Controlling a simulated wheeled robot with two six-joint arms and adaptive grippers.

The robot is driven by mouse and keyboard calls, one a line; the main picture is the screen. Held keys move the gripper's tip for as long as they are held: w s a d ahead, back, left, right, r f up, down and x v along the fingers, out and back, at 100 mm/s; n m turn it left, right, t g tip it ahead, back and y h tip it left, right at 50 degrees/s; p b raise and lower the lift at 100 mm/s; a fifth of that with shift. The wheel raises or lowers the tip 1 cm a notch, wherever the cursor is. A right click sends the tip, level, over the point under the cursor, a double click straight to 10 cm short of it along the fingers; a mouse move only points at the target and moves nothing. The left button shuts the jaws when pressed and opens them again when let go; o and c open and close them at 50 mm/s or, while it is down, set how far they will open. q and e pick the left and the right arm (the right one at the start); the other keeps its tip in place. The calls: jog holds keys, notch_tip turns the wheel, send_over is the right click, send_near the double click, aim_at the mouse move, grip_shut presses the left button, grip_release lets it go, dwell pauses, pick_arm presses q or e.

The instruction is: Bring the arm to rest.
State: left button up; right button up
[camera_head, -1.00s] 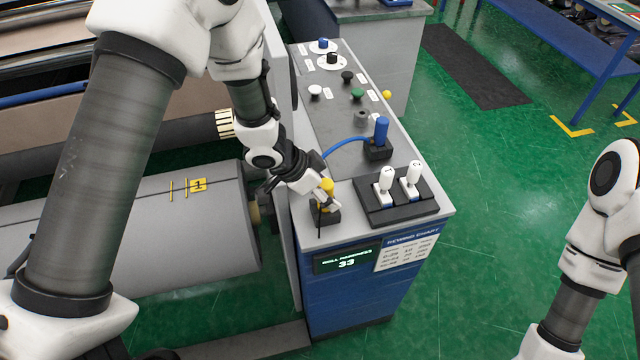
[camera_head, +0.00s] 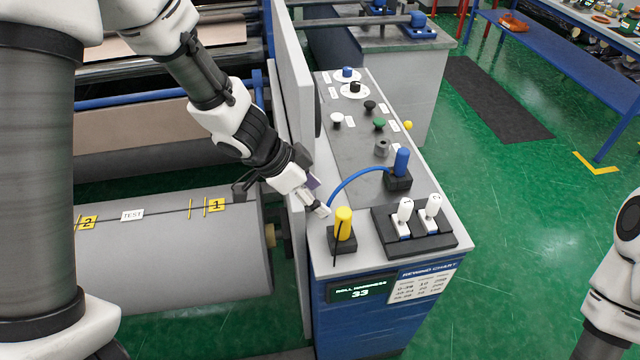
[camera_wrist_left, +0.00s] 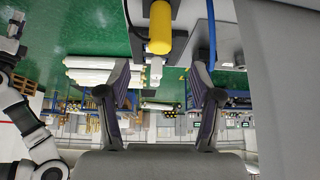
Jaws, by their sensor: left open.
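My left gripper (camera_head: 318,205) is open and empty in the head view, just up and left of the yellow-handled tool (camera_head: 344,224). The tool stands upright in a black holder (camera_head: 342,241) at the console's near left corner. In the left wrist view, the two fingers (camera_wrist_left: 160,100) are spread with nothing between them. The yellow handle (camera_wrist_left: 160,28) shows there beyond the fingertips, apart from them. My right arm (camera_head: 615,290) is at the right edge of the head view. Its end is cut off there; in the left wrist view it is too small to judge.
The console (camera_head: 360,150) carries knobs, a blue-handled tool (camera_head: 401,162) with a blue cable, and two white levers (camera_head: 418,214). Its display reads roll hardness 33. A large grey roll (camera_head: 180,260) lies left of it.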

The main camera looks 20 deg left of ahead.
pick_arm(q)
jog(key=s+d+f+n+g+b, duration=0.1)
jog(key=s+f+n+g+b, duration=0.15)
jog(key=s+f, duration=0.95)
jog(key=s+d+f+n+g+b, duration=0.1)
jog(key=s+f+n+g+b, duration=0.2)
jog(key=s+f, duration=0.8)
notch_tip(320, 180, down, 9)
jog(key=s+a+n+y, duration=0.2)
jog(key=n, duration=0.3)
jog(key=a+y, duration=0.1)
jog(key=w+a+t+y, duration=0.1)
jog(key=a, duration=0.1)
jog(key=w+a+y, duration=0.1)
jog(key=a, duration=0.1)
jog(key=shift+t, duration=0.25)
jog(key=shift+s, duration=0.1)
